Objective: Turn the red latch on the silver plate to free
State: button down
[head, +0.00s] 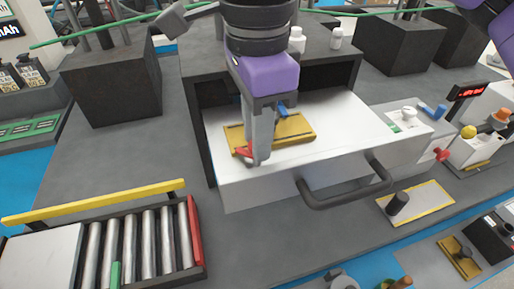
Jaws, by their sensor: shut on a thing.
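My gripper (258,158) reaches down from the top over a yellow plate (296,129). The plate lies on the pale surface of a pulled-out drawer. A red piece (243,151), which looks like the red latch, shows at the fingertips by the plate's near left corner. The fingers are shut on it and hide most of it, so its angle is unclear. A blue piece (282,111) shows behind the fingers on the plate. I cannot make out a clearly silver plate under the red piece.
The drawer (360,118) has a dark handle (345,190) in front. A second red knob (441,154) sits on a grey unit to the right. A roller conveyor (140,243) with a yellow rail stands at lower left. Grey worktop is clear between conveyor and drawer.

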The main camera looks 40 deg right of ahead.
jog(key=n+b, duration=0.3)
jog(key=n, duration=0.1)
jog(key=shift+f+n, duration=0.1)
jog(key=shift+n, duration=0.2)
jog(key=shift+n+b, duration=0.75)
jog(key=shift+n, duration=1.15)
jog(key=c, duration=1.2)
grip_release()
jog(key=shift+o, duration=0.2)
notch_tip(320, 180, up, 8)
jog(key=shift+r, duration=0.1)
jog(key=shift+s, duration=0.1)
